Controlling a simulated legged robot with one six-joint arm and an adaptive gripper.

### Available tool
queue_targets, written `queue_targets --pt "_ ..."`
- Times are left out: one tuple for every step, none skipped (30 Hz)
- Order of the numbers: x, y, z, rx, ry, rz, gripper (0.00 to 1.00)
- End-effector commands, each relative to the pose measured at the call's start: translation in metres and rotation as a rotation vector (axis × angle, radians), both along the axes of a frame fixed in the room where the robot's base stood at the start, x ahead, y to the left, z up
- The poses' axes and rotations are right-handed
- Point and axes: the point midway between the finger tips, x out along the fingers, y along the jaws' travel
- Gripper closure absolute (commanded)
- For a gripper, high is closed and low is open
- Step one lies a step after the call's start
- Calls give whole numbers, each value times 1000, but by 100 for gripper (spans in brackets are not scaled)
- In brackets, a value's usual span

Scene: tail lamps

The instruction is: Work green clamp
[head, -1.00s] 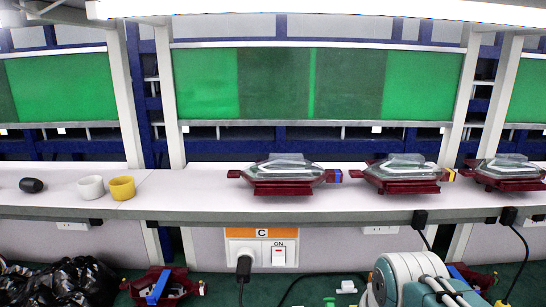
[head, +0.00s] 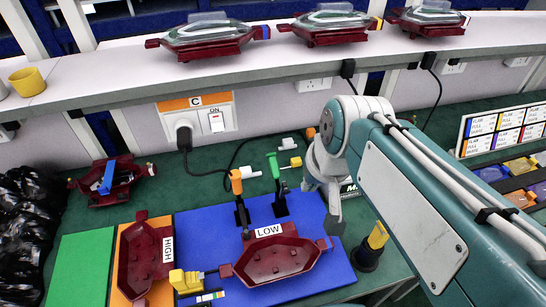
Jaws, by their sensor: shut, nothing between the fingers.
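The green clamp (head: 274,168) has an upright green handle on a black base (head: 280,207). It stands at the back of the blue mat (head: 215,228). My gripper (head: 334,223) is to its right, apart from it, shut and empty. An orange-handled clamp (head: 237,184) stands just left of the green one. A dark red lamp housing labelled LOW (head: 272,260) lies on the blue mat in front of both clamps. A yellow clamp (head: 185,281) lies at its left. Whether the green clamp presses on anything cannot be told.
A second red housing labelled HIGH (head: 143,252) lies on an orange mat left of the blue one, beside a green mat (head: 82,268). A yellow-topped black item (head: 374,240) stands right of my gripper. Cables and a socket (head: 184,132) are behind.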

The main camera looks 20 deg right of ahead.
Motion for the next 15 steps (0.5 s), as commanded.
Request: queue_targets --pt "9 -2 -1 28 36 -27 100" --pt "13 -3 -2 46 56 -42 100" --pt "19 -4 -3 71 83 -61 100" --pt "24 -5 -3 89 102 -77 100" --pt "29 -6 -4 108 121 -91 100" --pt "35 -7 -5 132 147 -112 100" --pt "40 -9 -6 152 164 -127 100" --pt "44 -10 -7 171 183 -140 100" --pt "51 -12 -9 197 206 -160 100" --pt "56 -13 -10 217 226 -174 100" --pt "61 -15 -11 237 242 -188 100" --pt "68 -17 -13 264 265 -206 100" --pt "73 -19 -15 285 284 -220 100" --pt "78 -21 -17 305 300 -234 100" --pt "84 -24 -20 333 323 -252 100"
